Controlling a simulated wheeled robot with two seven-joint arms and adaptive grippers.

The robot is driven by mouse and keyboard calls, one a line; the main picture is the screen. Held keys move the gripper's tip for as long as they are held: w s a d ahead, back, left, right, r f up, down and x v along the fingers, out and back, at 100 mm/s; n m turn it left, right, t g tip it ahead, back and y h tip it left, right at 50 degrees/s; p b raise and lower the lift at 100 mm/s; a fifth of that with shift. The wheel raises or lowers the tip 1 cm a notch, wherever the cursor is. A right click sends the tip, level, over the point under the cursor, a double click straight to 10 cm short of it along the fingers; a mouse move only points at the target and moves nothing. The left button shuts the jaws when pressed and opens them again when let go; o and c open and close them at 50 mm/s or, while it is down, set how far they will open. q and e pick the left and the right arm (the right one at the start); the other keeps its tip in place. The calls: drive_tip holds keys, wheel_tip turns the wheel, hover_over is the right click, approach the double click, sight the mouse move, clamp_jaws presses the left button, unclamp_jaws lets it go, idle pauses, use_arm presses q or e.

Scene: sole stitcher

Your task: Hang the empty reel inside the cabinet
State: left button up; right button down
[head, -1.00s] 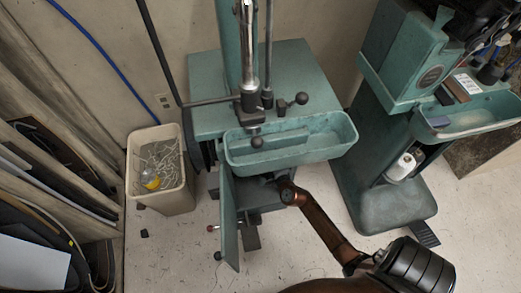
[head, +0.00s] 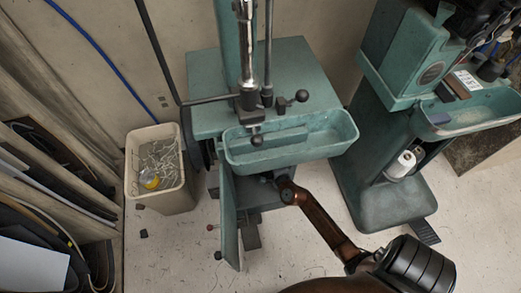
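The green cabinet of the middle machine stands under its tray, with its narrow door (head: 230,222) swung open towards me. My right arm comes in from the lower right, and its far end goes into the dark cabinet opening beneath the tray. The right gripper is hidden in there, so I cannot see its fingers or whether it holds anything. No empty reel can be made out in or around the cabinet. My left gripper is out of view.
The green tray (head: 290,157) overhangs the cabinet opening. A beige bin (head: 172,199) with tangled thread and a yellow item stands to the left. At right, a second green machine (head: 392,205) holds a white spool (head: 402,165). Floor in front is mostly clear.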

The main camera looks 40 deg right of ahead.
drive_tip(key=shift+s+d+f, duration=0.25)
drive_tip(key=shift+s+f, duration=0.05)
drive_tip(key=shift+f, duration=0.3)
drive_tip(key=c, duration=2.6)
unclamp_jaws()
drive_tip(key=shift+c, duration=0.2)
drive_tip(key=o, duration=0.6)
drive_tip(key=shift+c, duration=0.2)
drive_tip(key=v, duration=1.1)
drive_tip(key=shift+s+a+r, duration=0.25)
drive_tip(key=shift+a+r, duration=0.1)
drive_tip(key=shift+a, duration=0.1)
